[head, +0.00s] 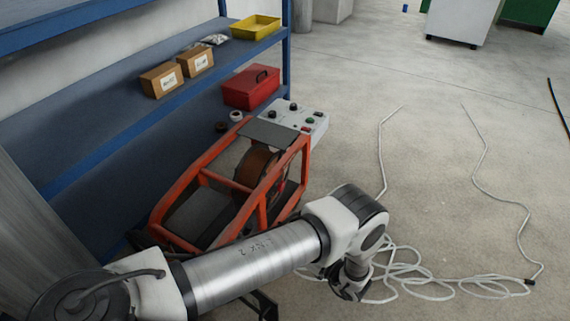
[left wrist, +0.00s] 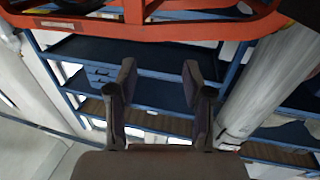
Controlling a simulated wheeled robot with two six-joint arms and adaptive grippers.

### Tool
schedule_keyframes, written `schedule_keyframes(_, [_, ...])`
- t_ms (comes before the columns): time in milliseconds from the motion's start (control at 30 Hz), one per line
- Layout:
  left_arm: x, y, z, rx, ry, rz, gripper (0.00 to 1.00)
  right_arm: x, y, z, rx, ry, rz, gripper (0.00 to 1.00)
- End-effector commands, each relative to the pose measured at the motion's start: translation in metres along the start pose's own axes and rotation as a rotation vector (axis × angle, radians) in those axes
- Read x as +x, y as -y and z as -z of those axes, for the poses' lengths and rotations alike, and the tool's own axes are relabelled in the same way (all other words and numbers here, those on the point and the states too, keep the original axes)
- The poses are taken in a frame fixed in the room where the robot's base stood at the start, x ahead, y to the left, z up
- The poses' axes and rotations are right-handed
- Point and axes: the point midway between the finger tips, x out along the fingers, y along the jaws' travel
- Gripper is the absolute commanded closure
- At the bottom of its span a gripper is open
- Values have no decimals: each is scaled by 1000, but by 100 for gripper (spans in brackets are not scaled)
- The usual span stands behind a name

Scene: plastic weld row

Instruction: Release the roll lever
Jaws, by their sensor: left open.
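The orange-red tubular machine frame (head: 190,176) stands on the floor beside the blue shelf, with a brown roll (head: 257,166) inside it. A grey control box (head: 296,122) with several knobs and buttons sits at its far end. I cannot make out the roll lever for certain. My left arm crosses in front of the frame, and my left gripper (head: 350,284) points down to the right of its near end. In the left wrist view my left gripper (left wrist: 158,80) is open and empty, with the orange-red frame (left wrist: 190,29) beyond its fingertips. My right gripper is not in view.
The blue shelf (head: 95,128) holds cardboard boxes (head: 162,80), a yellow bin (head: 255,27) and a red toolbox (head: 251,87). A pale hose (head: 400,272) lies coiled on the floor beside my left gripper. Open floor extends right.

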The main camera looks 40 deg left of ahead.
Motion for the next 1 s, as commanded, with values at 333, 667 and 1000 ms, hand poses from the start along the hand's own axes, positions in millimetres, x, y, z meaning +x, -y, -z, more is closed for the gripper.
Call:
schedule_keyframes(333, [40,-15,86,36,6,-80,49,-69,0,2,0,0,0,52])
schedule_keyframes(667, [77,-25,156,119,63,-217,49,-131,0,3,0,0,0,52])
schedule_keyframes(1000, [94,-24,186,224,163,-362,49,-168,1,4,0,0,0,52])
